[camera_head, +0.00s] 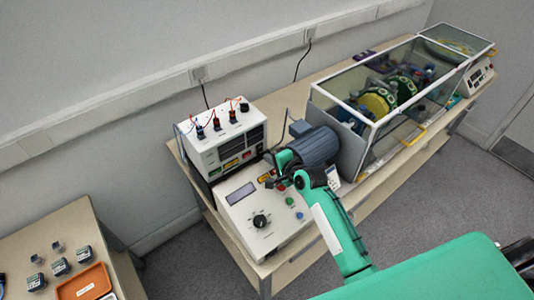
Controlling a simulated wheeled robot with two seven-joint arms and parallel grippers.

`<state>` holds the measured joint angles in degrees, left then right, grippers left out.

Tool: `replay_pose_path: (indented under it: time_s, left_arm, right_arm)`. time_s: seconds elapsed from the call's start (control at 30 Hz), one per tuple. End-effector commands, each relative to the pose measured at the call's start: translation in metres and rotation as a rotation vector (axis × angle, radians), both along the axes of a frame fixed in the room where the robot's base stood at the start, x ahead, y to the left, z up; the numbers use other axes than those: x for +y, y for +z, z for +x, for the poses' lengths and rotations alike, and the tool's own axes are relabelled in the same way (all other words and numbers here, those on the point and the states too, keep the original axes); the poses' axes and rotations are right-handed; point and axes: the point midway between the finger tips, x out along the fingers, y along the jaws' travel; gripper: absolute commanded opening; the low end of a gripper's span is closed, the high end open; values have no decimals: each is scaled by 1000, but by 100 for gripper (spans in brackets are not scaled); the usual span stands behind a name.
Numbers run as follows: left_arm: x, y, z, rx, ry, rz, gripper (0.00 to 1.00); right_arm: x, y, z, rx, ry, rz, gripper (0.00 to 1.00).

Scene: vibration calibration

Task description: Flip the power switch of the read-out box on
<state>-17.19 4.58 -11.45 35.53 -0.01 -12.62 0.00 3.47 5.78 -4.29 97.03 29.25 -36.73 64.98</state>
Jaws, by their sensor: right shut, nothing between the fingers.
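A white box (212,148) with a dark slotted front stands on the bench at the left. Coloured plugs and red wires are on its top, and small coloured labels or lights are on its front. I cannot tell whether it is the read-out box, and I cannot make out a power switch. In front of it is a sloped white control panel (240,215) with a grey display, a black knob and coloured buttons. My right gripper (272,182) is shut and empty, low over the panel's upper right part, and partly hides it. Whether it touches is unclear. My left gripper is out of view.
A grey-blue motor (315,146) stands close behind my right gripper. A clear-walled, white-framed enclosure (377,80) with machinery fills the bench to the right. Another white unit (478,77) stands at the far right end. A side table with an orange tray (84,284) is at lower left.

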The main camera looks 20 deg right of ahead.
Motion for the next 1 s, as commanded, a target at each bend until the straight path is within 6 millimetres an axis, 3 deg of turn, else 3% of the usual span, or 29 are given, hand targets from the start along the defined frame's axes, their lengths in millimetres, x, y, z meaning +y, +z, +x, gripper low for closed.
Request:
replay_pose_path:
  time_s: [0.23,0.63,0.83,1.0]
  left_arm:
    - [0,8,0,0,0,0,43]
    - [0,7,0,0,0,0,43]
    - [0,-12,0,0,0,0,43]
    - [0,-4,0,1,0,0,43]
  right_arm:
    - [6,-1,16,0,0,0,0]
    - [7,-3,17,0,0,0,0]
    - [8,-11,22,-45,2,17,0]
    - [8,-4,21,-41,2,16,0]
